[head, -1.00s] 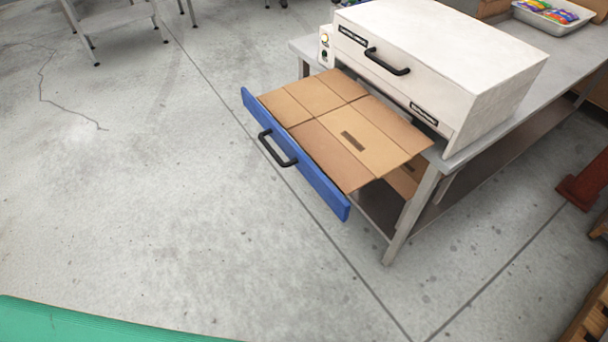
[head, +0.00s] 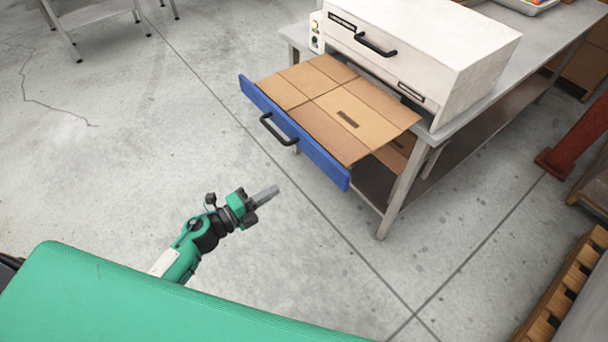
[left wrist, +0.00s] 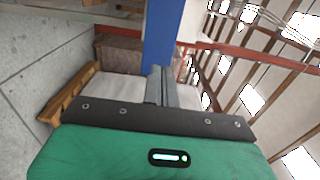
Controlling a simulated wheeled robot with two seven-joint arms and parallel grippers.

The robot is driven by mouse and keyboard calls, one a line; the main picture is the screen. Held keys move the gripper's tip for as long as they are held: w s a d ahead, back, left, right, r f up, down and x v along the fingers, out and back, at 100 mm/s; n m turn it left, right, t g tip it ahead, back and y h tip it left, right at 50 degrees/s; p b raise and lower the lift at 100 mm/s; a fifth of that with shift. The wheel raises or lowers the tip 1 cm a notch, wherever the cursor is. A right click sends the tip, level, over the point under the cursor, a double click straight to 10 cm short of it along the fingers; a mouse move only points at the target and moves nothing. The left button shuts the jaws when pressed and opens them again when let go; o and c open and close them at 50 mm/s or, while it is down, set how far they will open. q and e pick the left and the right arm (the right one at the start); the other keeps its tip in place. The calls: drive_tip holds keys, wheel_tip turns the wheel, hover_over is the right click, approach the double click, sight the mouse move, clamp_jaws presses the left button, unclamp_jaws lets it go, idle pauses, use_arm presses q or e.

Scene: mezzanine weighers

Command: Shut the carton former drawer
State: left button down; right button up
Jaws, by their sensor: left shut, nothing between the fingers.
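The carton former (head: 425,50) is a white box unit on a steel table. Its drawer stands pulled out, with a blue front (head: 300,138) and a black bar handle (head: 277,129). Flat brown cartons (head: 345,110) lie in the drawer. My left gripper (head: 268,194) is shut and empty, in front of the drawer front and below its handle in the head view, apart from both. In the left wrist view, the shut fingers (left wrist: 161,86) point toward a blue upright surface (left wrist: 160,35), which I cannot identify for sure. My right gripper is not in view.
The steel table (head: 398,195) has a leg near the drawer's right end. A red post base (head: 555,162) and a wooden pallet (head: 560,290) stand at the right. Another table (head: 95,14) is at the far left. The concrete floor left of the drawer is clear.

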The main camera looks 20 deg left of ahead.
sight(321, 162)
use_arm(q)
drive_tip(key=p+x, duration=0.3)
drive_tip(key=x, duration=0.9)
drive_tip(key=shift+w+d+p, duration=0.2)
drive_tip(key=shift+w+p, duration=0.05)
drive_tip(key=shift+p, duration=0.05)
drive_tip(key=shift+w+d, duration=0.35)
drive_tip(key=shift+w, duration=0.15)
